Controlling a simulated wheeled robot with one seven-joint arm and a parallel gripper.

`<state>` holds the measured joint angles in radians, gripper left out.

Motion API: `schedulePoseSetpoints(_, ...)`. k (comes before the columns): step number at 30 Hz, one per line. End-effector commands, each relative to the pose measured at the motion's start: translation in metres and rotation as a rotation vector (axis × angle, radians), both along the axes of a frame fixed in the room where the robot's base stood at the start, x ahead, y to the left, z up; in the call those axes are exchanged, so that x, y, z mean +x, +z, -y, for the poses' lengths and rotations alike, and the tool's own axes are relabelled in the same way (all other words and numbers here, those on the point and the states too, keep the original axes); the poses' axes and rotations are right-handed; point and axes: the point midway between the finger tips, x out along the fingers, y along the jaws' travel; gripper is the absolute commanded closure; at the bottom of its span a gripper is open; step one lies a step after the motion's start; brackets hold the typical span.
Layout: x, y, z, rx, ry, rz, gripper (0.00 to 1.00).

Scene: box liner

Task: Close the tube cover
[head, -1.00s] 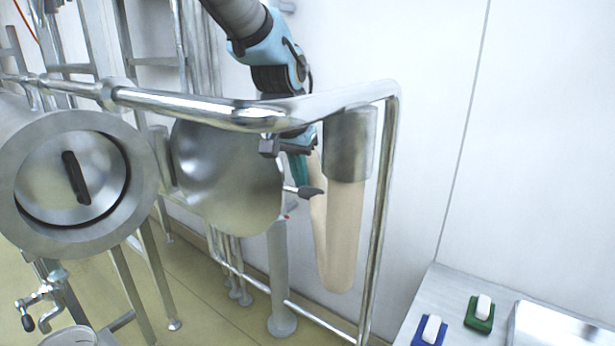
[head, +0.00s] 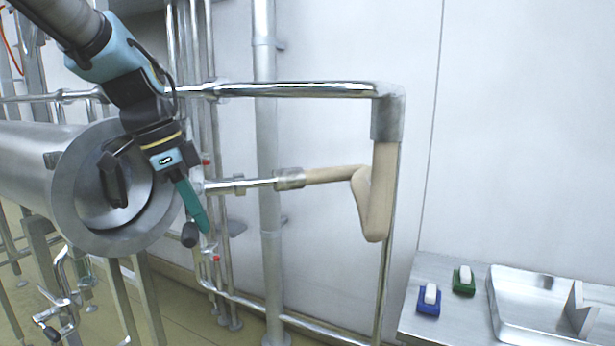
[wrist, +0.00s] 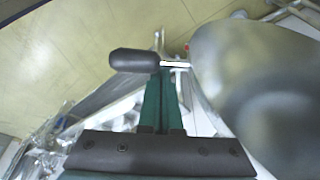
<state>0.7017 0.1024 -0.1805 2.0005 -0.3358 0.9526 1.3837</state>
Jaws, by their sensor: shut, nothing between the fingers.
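The steel tube end (head: 68,215), a wide ring with a recessed disc and a black handle (head: 113,182), shows at left in the head view. In the wrist view the cover (wrist: 262,90) is a large smooth grey dome at right, with a thin rod reaching left to a dark knob (wrist: 138,61). The knob also shows in the head view (head: 190,236).
Steel pipes (head: 300,90) and a beige bent pipe section (head: 378,205) stand right of my gripper. A metal table (head: 445,325) with a blue button (head: 428,300) and a green button (head: 464,281) is at lower right. A valve (head: 60,315) hangs below the tube.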

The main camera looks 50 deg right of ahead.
Motion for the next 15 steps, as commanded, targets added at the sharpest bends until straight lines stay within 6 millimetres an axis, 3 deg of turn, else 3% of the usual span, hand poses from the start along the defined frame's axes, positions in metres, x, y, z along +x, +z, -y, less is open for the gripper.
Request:
schedulePoseSetpoints(9,0.064,-0.001,-0.087,0.001,-0.284,-0.002,1.0)
schedulePoseSetpoints(15,0.109,0.001,-0.128,0.0,-0.453,-0.001,1.0)
